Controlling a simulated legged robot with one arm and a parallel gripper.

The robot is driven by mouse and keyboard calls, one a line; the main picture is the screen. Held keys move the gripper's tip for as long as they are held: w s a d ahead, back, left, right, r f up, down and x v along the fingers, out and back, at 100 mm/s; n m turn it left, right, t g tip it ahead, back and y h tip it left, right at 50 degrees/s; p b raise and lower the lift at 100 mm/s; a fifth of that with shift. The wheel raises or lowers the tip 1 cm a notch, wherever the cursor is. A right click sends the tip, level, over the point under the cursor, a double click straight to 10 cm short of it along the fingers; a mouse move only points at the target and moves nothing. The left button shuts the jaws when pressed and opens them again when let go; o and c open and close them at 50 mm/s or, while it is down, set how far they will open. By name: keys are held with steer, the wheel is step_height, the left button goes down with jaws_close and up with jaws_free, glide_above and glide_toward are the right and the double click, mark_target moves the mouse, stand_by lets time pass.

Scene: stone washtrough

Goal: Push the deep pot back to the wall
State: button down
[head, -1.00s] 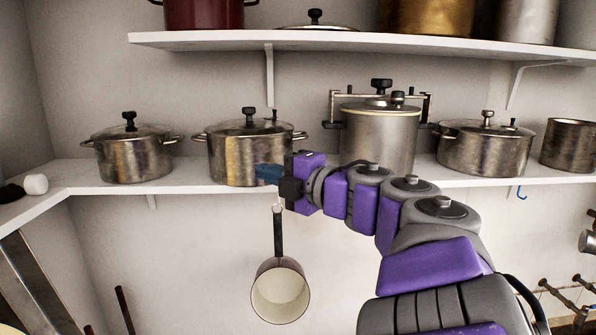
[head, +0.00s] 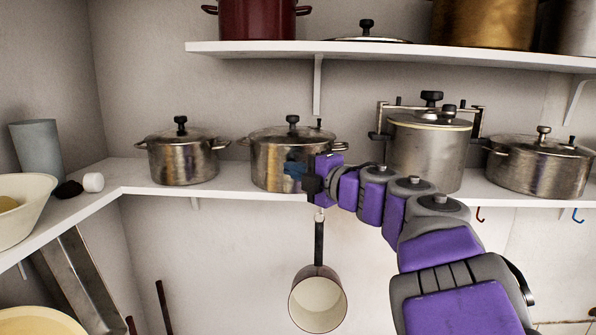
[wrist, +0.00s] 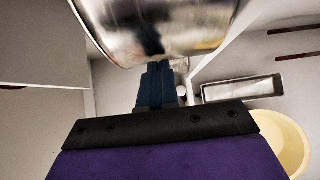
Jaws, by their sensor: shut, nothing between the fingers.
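A lidded steel pot (head: 270,165) with a dark knob and side handles stands upright on the lower white shelf, taken as the deep pot. My gripper (head: 290,169) is shut and empty at the front of this pot, low on its right half, with its blue fingers pointing at the pot wall. In the wrist view the pot (wrist: 150,35) fills the top and the shut fingertips (wrist: 160,66) meet its lower edge; I cannot tell whether they touch. My wrist hides the pot's lower right part. Wall shows behind the pot; the gap between them is not clear.
A smaller lidded pot (head: 182,160) stands to the left, a tall clamped pot (head: 420,155) to the right, and another lidded pot (head: 540,170) farther right. The upper shelf (head: 400,52) overhangs. A saucepan (head: 318,300) hangs below the lower shelf (head: 140,180).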

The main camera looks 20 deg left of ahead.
steer(key=d, duration=0.2)
steer(key=w+d, duration=0.1)
steer(key=d, duration=0.1)
steer(key=d+r+p, duration=0.1)
steer(key=d, duration=0.1)
steer(key=shift+w+r, duration=0.1)
steer(key=shift+w, duration=0.05)
steer(key=p+x, duration=0.1)
steer(key=x, duration=0.1)
steer(key=p+x, duration=0.1)
steer(key=x, duration=0.2)
steer(key=f+p+x, duration=0.1)
steer(key=x, duration=0.1)
steer(key=shift+w+a, duration=0.15)
steer(key=shift+w, duration=0.35)
steer(key=d, duration=0.3)
steer(key=shift+s+d+r, duration=0.15)
steer(key=shift+d+r, duration=0.15)
steer(key=shift+d, duration=0.05)
steer(key=s+d+b, duration=0.3)
steer(key=s+d, duration=0.5)
steer(key=shift+s+d, duration=0.2)
steer(key=shift+d, duration=0.05)
steer(key=shift+a+f, duration=0.1)
steer(key=shift+f, duration=0.1)
